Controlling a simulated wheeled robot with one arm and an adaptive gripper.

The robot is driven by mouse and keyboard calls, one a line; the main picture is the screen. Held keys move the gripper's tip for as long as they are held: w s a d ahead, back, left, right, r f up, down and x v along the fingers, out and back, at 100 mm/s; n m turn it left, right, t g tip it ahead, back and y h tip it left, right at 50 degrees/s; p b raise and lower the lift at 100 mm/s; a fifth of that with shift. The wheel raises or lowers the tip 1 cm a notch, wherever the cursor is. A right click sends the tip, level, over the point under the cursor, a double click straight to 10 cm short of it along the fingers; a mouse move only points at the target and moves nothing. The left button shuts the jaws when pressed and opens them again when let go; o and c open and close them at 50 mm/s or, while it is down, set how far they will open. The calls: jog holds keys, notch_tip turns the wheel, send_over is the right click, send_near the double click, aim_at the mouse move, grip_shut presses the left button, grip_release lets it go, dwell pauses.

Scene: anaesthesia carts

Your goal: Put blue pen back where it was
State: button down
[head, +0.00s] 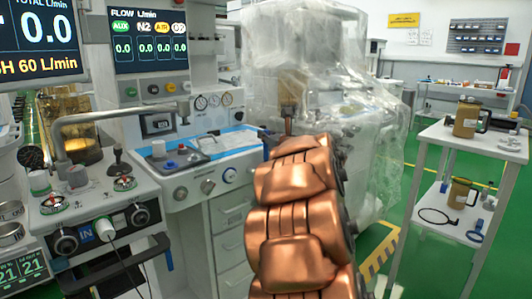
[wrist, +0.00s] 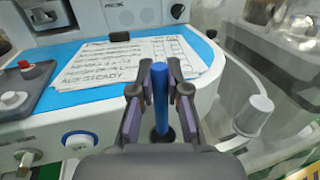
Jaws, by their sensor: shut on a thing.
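In the wrist view, my gripper (wrist: 161,84) is shut on a blue pen (wrist: 160,100), its two fingers pressing it from left and right. The pen runs lengthwise in the picture; its lower end is near a dark round part between the fingers. A paper with handwritten lines (wrist: 110,62) lies on a blue mat (wrist: 62,98) beyond the fingertips. I cannot tell whether the pen touches the worktop. In the head view, my copper-coloured arm hides most of the gripper and the pen; the blue-matted worktop (head: 240,138) shows to its left.
A dark tray with red and white knobs (wrist: 22,82) stands left of the paper. A pale cylindrical knob (wrist: 254,115) is close on the right. Plastic-draped equipment (head: 300,60) stands behind my arm. A white side cart (head: 470,138) with brown jugs is at right.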

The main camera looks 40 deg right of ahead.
aim_at(266, 160)
jog(key=shift+f+b, duration=0.6)
jog(key=shift+f, duration=1.35)
jog(key=shift+f, duration=0.15)
jog(key=c, duration=1.2)
grip_release()
jog(key=shift+o, duration=0.2)
jog(key=shift+r, duration=0.25)
jog(key=p+v, duration=0.1)
jog(key=v, duration=1.1)
jog(key=shift+p, duration=0.4)
